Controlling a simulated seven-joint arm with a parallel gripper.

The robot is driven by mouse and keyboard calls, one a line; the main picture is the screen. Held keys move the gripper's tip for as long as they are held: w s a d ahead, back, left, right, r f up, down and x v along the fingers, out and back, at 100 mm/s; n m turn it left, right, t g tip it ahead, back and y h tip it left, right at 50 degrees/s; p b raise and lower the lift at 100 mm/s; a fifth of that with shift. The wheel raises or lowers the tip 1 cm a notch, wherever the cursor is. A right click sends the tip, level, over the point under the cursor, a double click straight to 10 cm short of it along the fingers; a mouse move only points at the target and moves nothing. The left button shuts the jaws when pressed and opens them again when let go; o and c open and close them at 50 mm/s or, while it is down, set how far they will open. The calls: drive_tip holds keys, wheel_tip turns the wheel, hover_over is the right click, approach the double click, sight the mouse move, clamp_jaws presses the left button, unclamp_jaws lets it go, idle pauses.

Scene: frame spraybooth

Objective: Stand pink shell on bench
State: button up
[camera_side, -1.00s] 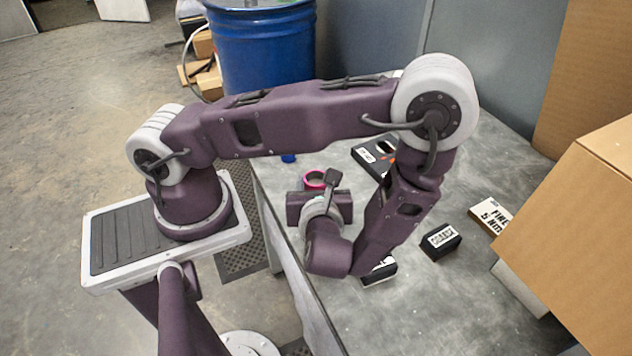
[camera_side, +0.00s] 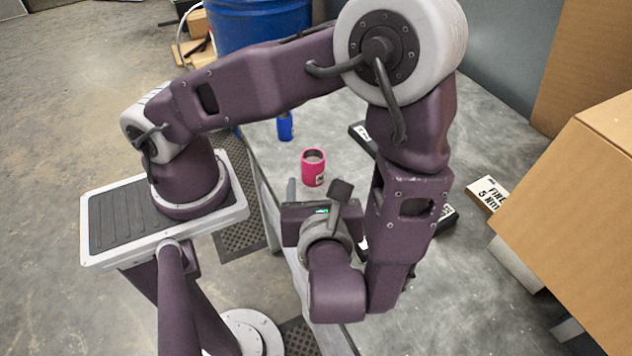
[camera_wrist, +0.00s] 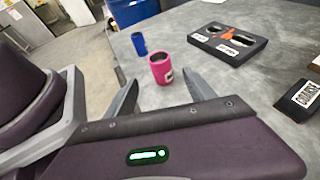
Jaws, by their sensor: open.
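The pink shell (camera_side: 313,168) stands upright on the grey bench (camera_side: 345,108), its round opening facing up. In the wrist view the pink shell (camera_wrist: 161,69) is ahead of my gripper, between the lines of the two fingers but beyond their tips. My gripper (camera_wrist: 160,84) is open and empty, with clear space between it and the shell. In the side view my gripper (camera_side: 312,190) is on the near side of the shell, partly hidden by my wrist.
A blue cylinder (camera_side: 285,127) stands behind the shell near the bench edge. A black tray with cut-outs (camera_wrist: 228,42) lies beyond, to the right. A black labelled box (camera_wrist: 300,99) and a cardboard carton (camera_side: 570,200) are at the right. A blue drum (camera_side: 255,28) stands behind.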

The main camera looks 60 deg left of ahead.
drive_tip(key=s+a+r+n+h, duration=0.1)
drive_tip(key=s+r+n+h, duration=0.1)
drive_tip(key=r+n+h, duration=0.4)
drive_tip(key=s+a+r+n+h, duration=0.2)
drive_tip(key=r+n+h, duration=0.4)
drive_tip(key=r+n, duration=0.7)
drive_tip(key=n, duration=0.3)
drive_tip(key=shift+a+t, duration=0.15)
drive_tip(key=shift+t, duration=0.15)
drive_tip(key=shift+s, duration=0.1)
